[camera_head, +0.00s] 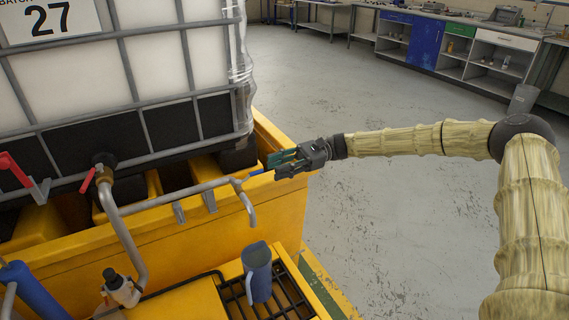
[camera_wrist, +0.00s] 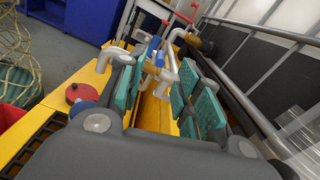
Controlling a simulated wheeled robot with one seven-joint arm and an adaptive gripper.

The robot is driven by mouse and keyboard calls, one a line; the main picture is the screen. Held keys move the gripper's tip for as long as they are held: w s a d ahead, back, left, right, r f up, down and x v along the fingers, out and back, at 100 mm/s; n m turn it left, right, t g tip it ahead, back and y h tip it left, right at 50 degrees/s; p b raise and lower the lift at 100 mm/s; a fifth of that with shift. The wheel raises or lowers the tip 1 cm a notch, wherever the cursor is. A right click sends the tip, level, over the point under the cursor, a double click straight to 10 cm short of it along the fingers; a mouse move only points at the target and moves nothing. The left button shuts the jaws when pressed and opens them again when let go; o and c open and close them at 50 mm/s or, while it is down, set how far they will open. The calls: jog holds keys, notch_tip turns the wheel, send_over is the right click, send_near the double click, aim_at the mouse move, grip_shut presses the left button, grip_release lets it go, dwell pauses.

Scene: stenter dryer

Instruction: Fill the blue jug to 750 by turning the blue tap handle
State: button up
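The blue jug (camera_head: 257,272) stands upright on a black grating, roughly under the curved spout (camera_head: 249,208) of the pipe. Its inside and fill level cannot be read. The blue tap handle (camera_head: 257,173) sticks out to the right from the pipe's end near the spout. My gripper (camera_head: 277,163), with teal finger pads, is at the handle's right end. In the wrist view my gripper (camera_wrist: 160,88) is open, and the blue handle (camera_wrist: 153,46) shows in the gap ahead between the fingers. I cannot tell whether the pads touch it.
A caged white tank (camera_head: 90,75) labelled 27 stands on a yellow base (camera_head: 180,240). A red-handled valve (camera_head: 88,180) is on its front. A spray bottle (camera_head: 122,288) and a blue cylinder (camera_head: 35,292) are at lower left. The grey floor to the right is clear.

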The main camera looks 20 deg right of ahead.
aim_at(259, 173)
jog(key=shift+s+a+p, duration=0.2)
jog(key=shift+a, duration=0.85)
jog(key=shift+s+a+p, duration=0.25)
jog(key=shift+a, duration=0.85)
jog(key=shift+s+a+p, duration=0.2)
jog(key=shift+a, duration=0.85)
grip_shut()
